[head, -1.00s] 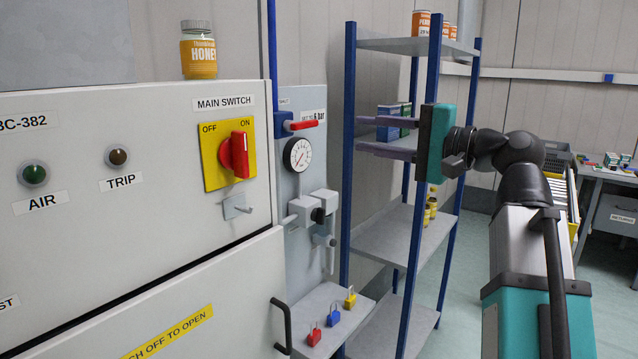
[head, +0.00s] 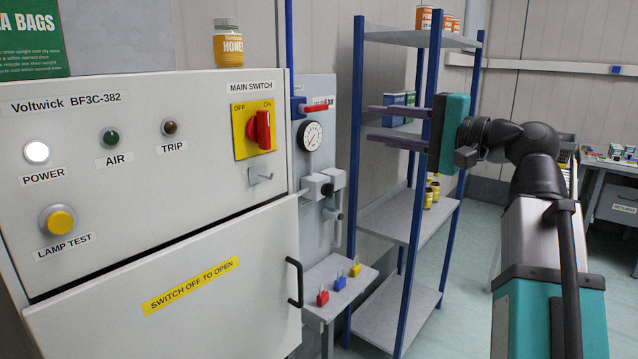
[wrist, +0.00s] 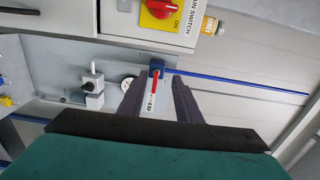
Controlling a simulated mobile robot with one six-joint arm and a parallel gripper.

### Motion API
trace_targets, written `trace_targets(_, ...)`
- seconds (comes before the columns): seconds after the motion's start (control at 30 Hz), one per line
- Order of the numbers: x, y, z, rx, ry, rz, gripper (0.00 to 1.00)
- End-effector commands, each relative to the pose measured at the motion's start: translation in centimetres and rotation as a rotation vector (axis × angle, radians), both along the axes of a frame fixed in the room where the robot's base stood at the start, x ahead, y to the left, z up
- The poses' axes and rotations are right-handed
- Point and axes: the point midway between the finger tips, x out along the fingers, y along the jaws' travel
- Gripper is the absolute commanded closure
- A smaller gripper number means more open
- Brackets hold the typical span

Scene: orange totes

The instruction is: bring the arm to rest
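My arm (head: 538,165) is raised at the right of the head view, bent at its upper joints. My gripper (head: 371,123) points left, in front of the blue-post shelf rack in the picture. Its two grey-purple fingers are apart with nothing held between them. In the wrist view my gripper (wrist: 156,82) also shows spread fingers. A red-handled valve (wrist: 156,76) appears between them, beyond the fingertips. I see no contact with anything.
The grey cabinet (head: 150,190) with a red main switch (head: 262,130) fills the left; a honey jar (head: 228,46) stands on top. A gauge panel (head: 318,180), padlock ledge (head: 340,272) and shelf rack (head: 410,215) follow rightward. Floor (head: 455,290) is clear beyond the rack.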

Motion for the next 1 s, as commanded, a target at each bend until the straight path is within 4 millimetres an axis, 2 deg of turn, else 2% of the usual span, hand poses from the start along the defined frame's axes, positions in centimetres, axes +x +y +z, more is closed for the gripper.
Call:
trace_targets(0.17,0.0,0.0,0.0,0.0,0.0,-0.001,0.69)
trace_targets(0.5,1.2,-0.4,-2.0,-0.016,0.022,-0.012,0.69)
trace_targets(0.83,3.3,-0.8,-5.9,-0.049,0.064,-0.03,0.69)
trace_targets(1.0,5.0,-1.0,-9.6,-0.082,0.102,-0.043,0.69)
